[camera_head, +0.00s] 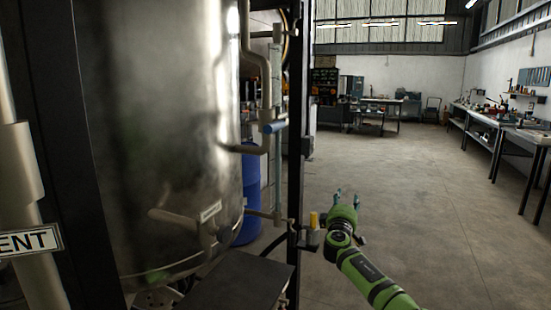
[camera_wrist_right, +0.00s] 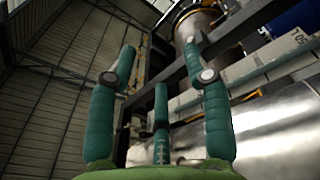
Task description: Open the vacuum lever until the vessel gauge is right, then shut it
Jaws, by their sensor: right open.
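A large steel vessel (camera_head: 165,140) fills the left of the head view. A blue-handled lever (camera_head: 275,127) sits on the piping at its right side. A yellow handle (camera_head: 313,220) stands upright lower down, by the black frame post. I cannot tell which of the two is the vacuum lever. No readable vessel gauge shows. My right gripper (camera_head: 347,196) is to the right of the yellow handle, apart from it and pointing away from me. In the right wrist view the gripper (camera_wrist_right: 160,55) has its fingers spread with nothing between them. My left gripper is not in view.
A black frame post (camera_head: 298,130) stands between the vessel and my right arm. A blue drum (camera_head: 249,195) is behind the piping, and a dark flat plate (camera_head: 235,285) is low in front. Open floor (camera_head: 430,210) lies to the right, with benches (camera_head: 490,125) along the wall.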

